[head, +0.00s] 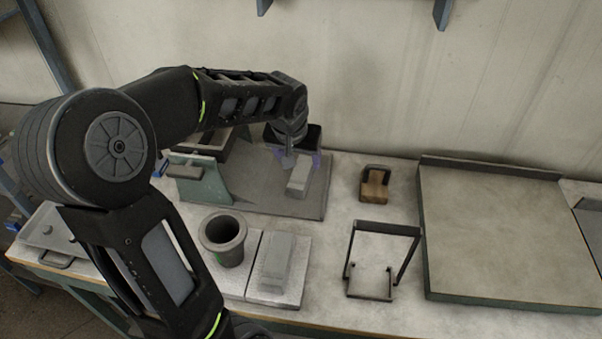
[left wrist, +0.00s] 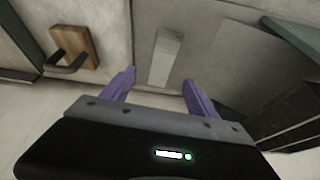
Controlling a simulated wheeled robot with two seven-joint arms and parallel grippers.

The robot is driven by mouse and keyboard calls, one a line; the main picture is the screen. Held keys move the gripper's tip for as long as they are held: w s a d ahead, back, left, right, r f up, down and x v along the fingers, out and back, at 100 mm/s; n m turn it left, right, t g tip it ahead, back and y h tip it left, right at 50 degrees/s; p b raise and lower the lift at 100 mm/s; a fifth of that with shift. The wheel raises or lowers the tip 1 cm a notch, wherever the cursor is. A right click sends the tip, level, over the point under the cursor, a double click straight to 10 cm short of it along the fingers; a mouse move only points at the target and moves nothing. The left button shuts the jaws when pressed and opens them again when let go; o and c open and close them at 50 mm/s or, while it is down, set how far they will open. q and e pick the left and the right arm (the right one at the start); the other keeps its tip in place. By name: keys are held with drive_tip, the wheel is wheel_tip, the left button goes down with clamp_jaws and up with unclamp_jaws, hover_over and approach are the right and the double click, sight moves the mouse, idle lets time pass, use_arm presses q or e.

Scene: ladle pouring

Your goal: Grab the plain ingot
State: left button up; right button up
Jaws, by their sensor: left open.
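A plain light-grey ingot (head: 299,179) lies on a dark grey plate (head: 262,204) at the back of the bench. It also shows in the left wrist view (left wrist: 165,58), just beyond the fingers and roughly between their lines. My left gripper (head: 301,159) is open, with purple fingers apart, close over the far end of the ingot in the head view. In the left wrist view the open fingers (left wrist: 160,86) have nothing between them. Whether they touch the ingot cannot be told. My right gripper is not in view.
A dark cup (head: 224,238) and a grey block on a pale slab (head: 275,260) stand in front. A wooden block with a dark handle (head: 374,187), a black frame (head: 380,230) and a large flat board (head: 500,230) are to the right. A green bracket (head: 207,178) stands left.

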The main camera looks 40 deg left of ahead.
sight(301, 171)
use_arm(q)
drive_tip(key=shift+x, duration=1.35)
drive_tip(key=shift+a+p+x, duration=0.1)
drive_tip(key=shift+p+x, duration=0.35)
drive_tip(key=shift+x, duration=0.85)
drive_tip(key=shift+a+p+x, duration=0.15)
drive_tip(key=shift+p+x, duration=0.3)
drive_tip(key=shift+x, duration=0.85)
drive_tip(key=shift+r, duration=0.1)
clamp_jaws()
drive_tip(key=shift+w, duration=0.1)
